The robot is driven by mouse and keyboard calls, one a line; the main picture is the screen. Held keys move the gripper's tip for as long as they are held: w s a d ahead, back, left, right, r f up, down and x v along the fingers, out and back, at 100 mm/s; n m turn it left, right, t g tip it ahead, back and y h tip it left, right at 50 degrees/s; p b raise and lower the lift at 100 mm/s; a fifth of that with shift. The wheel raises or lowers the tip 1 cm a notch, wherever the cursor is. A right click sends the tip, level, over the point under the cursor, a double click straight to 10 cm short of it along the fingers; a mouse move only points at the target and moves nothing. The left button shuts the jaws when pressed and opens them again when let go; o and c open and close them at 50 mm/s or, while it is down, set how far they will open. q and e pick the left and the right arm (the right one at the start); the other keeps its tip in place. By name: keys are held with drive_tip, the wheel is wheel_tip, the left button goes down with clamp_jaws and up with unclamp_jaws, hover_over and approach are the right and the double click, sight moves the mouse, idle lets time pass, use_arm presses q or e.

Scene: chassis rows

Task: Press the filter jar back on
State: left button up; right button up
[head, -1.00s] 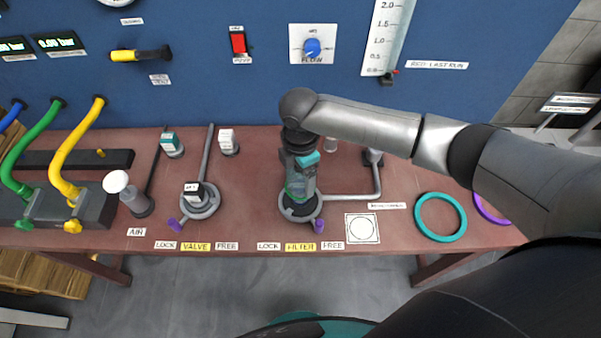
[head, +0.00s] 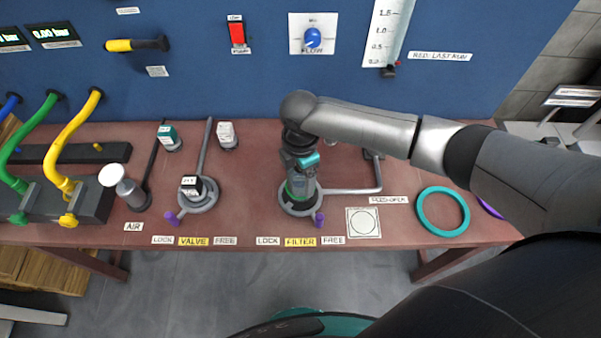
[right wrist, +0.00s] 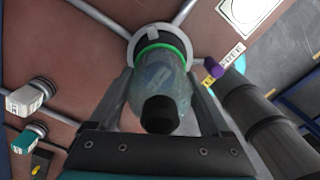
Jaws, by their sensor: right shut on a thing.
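The filter jar (head: 300,187) is a clear grey jar with a green band. It stands upright at the grey filter ring (head: 285,207) on the bench. In the right wrist view the jar (right wrist: 158,80) lies between my two fingers, its green-banded end at the pale ring (right wrist: 133,46). Whether it is fully seated cannot be told. My right gripper (head: 303,172) is shut on the jar from above. The ring's purple tab (head: 319,219) points to the front right, above the gap between the FILTER (head: 300,242) and FREE (head: 333,240) labels. My left gripper is not in view.
The valve ring (head: 205,202) with its black-and-white block stands to the left. A grey pipe (head: 350,191) runs right from the filter ring. A printed square (head: 363,223) and a teal ring (head: 424,209) lie to the right. The blue panel (head: 270,90) rises behind.

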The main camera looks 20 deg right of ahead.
drive_tip(key=shift+f+b, duration=0.7)
drive_tip(key=shift+f, duration=0.6)
drive_tip(key=o, duration=1.2)
drive_tip(key=shift+o, duration=0.2)
wheel_tip(320, 180, up, 15)
drive_tip(key=shift+r+p, duration=0.15)
drive_tip(key=shift+p, duration=1.05)
